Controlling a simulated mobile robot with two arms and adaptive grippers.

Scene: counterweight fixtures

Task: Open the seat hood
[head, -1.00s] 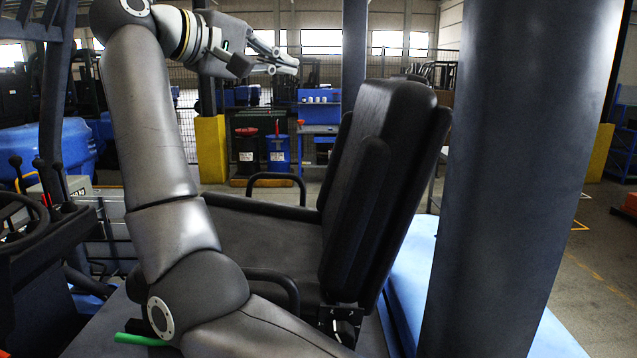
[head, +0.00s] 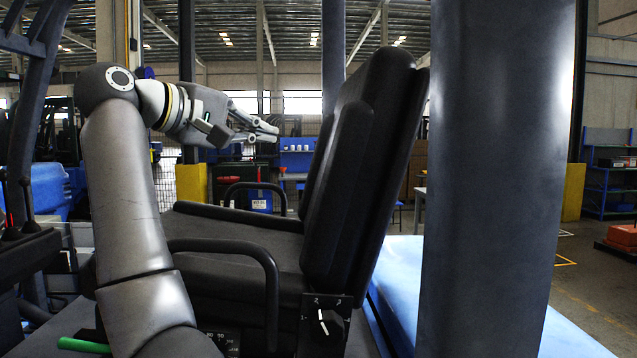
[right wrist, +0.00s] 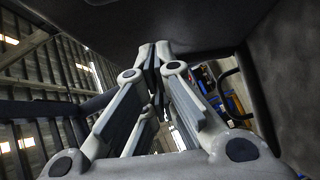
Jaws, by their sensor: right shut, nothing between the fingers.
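The black seat (head: 345,170) stands in the middle of the head view, its backrest leaning to the right. The hood beneath the seat is mostly hidden by the seat and my arm, and I see no gap under it. My right gripper (head: 277,133) is shut and empty, above the cushion and left of the backrest. In the right wrist view, its fingertips (right wrist: 155,48) meet below a broad dark surface, probably the backrest. I cannot tell whether they touch it. My left gripper is not in view.
A thick dark post (head: 495,180) stands right of the seat, beside a light-blue surface (head: 395,280). A black armrest loop (head: 270,270) is near my arm. A green-tipped lever (head: 82,346) is at lower left. Blue shelving (head: 608,170) stands far right.

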